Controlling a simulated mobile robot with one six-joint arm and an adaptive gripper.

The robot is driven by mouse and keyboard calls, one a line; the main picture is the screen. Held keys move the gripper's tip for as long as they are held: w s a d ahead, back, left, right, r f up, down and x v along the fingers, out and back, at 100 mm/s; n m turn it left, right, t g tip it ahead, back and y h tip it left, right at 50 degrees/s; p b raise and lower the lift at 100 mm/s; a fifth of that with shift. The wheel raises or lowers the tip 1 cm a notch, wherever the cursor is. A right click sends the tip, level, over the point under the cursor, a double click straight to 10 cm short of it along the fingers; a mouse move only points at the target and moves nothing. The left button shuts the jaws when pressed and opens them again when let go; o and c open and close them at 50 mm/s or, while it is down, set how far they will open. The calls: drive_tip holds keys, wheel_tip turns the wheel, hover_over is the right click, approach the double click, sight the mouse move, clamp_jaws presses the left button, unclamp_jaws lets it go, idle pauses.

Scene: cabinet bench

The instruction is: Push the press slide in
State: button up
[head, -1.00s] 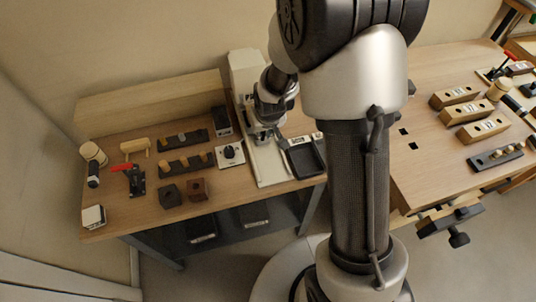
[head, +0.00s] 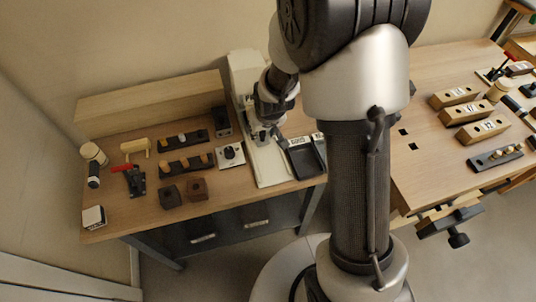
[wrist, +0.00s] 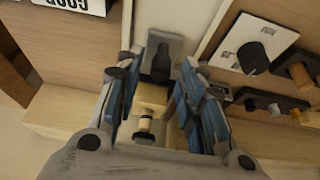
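The press stands on a long white base (head: 268,165) with a tall white column (head: 243,72) at the back of the left bench. My gripper (head: 264,134) is low over this base, in front of the column. In the wrist view its two blue-padded fingers (wrist: 158,95) are apart, with nothing visibly clamped. A dark grey part with a black knob (wrist: 160,62), which looks like the press slide, shows between and beyond the fingertips. A pale block and a small white-and-brass pin (wrist: 145,125) show nearer the palm. I cannot tell whether a finger touches the slide.
A dark tray (head: 303,160) labelled GOOD lies right of the press base. A white plate with a black knob (head: 231,153) is close on its left. Pegged dark racks (head: 186,163), small blocks and a red-handled clamp (head: 133,180) fill the left bench.

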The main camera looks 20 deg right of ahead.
drive_tip(key=p+v, duration=0.4)
drive_tip(key=v, duration=0.2)
drive_tip(key=shift+r, duration=0.25)
drive_tip(key=shift+s, duration=0.1)
idle(0.4)
